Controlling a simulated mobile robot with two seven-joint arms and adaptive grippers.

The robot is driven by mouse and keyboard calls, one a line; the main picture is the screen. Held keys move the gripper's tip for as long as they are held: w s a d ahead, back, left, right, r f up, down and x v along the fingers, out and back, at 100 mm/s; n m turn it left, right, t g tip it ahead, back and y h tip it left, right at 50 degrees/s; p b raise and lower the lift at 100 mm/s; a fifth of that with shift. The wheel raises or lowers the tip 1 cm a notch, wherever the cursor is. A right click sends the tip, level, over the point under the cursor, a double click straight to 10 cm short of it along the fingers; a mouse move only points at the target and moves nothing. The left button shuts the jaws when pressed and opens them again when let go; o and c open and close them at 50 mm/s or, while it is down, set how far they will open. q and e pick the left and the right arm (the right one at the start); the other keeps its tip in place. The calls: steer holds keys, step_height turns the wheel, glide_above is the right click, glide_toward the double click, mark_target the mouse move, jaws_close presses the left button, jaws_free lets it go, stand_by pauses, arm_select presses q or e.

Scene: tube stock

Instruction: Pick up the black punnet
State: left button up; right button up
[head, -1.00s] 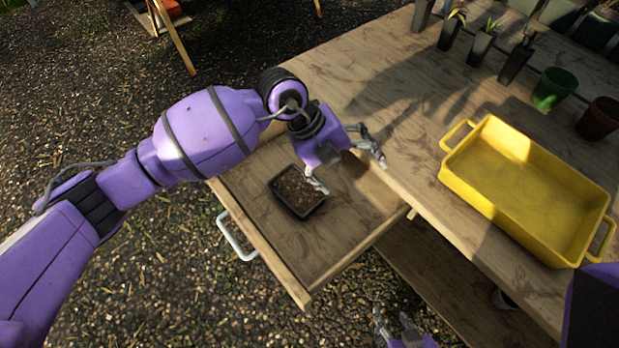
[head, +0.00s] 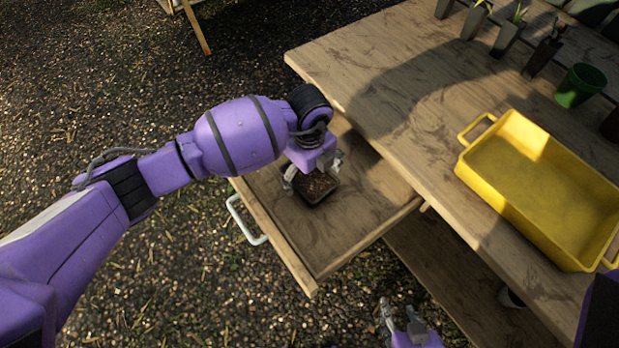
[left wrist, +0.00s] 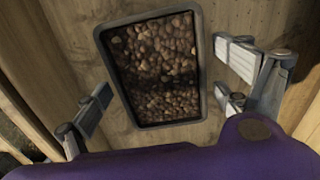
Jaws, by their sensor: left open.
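The black punnet (head: 318,190) is a small dark rectangular tray filled with brown pebbly material, sitting in the open wooden drawer. It also shows in the left wrist view (left wrist: 134,96), slightly tilted in the picture. My left gripper (head: 313,174) is open above the punnet. In the head view the gripper hides the punnet's far part. My right gripper (head: 402,322) hangs low at the bottom, empty, its fingers apart.
The drawer (head: 345,240) has a white handle (head: 243,220) and extends from the wooden table (head: 400,110). A yellow tray (head: 463,168) stands on the table at right. A green pot (head: 580,85) and several dark pots with plants stand behind. The drawer floor around the punnet is clear.

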arm_select(q)
steer(key=shift+f, duration=0.15)
steer(key=c, duration=1.5)
steer(key=shift+o, duration=0.2)
